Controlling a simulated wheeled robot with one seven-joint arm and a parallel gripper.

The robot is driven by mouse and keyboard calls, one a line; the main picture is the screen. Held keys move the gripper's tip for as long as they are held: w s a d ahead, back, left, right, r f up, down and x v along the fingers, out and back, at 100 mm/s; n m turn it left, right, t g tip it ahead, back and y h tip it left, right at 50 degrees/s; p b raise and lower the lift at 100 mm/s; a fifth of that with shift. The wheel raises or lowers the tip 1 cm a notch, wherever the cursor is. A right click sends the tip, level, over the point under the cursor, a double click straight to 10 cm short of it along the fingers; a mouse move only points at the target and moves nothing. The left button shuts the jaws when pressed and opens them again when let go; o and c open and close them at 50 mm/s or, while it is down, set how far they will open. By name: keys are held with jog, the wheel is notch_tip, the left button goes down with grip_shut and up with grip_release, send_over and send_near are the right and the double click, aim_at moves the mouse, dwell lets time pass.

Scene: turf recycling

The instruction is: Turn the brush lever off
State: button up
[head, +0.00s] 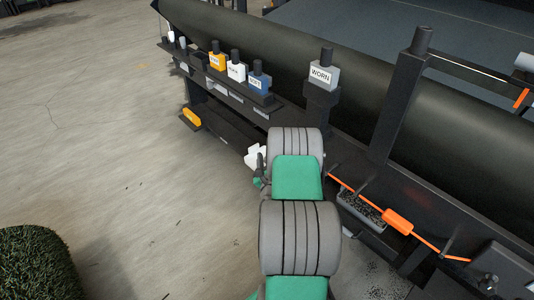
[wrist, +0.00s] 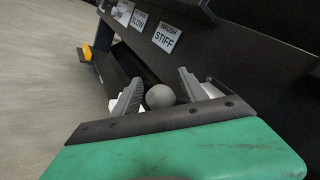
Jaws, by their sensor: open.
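A grey ball knob (wrist: 160,96), which looks like the end of the brush lever, shows between my gripper's two ribbed fingers (wrist: 159,86) in the wrist view. The fingers stand apart on either side of it. I cannot tell whether either one touches the knob. The lever's shaft is hidden. A white label reading BRUSH STIFF (wrist: 167,37) is on the dark machine frame just beyond. In the head view my gripper (head: 257,157) is beside the machine's lower front, partly hidden by my arm, and the knob cannot be made out.
A shelf on the machine carries orange (head: 217,61), white (head: 236,72) and blue (head: 259,83) labelled blocks. A grey block marked WORN (head: 323,76) stands to their right. A yellow-orange block (head: 192,117) sits low at the left. An orange bar (head: 397,221) runs along the right.

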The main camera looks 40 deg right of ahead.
grip_shut()
dwell(0.5)
jog(key=shift+f, duration=0.1)
dwell(0.8)
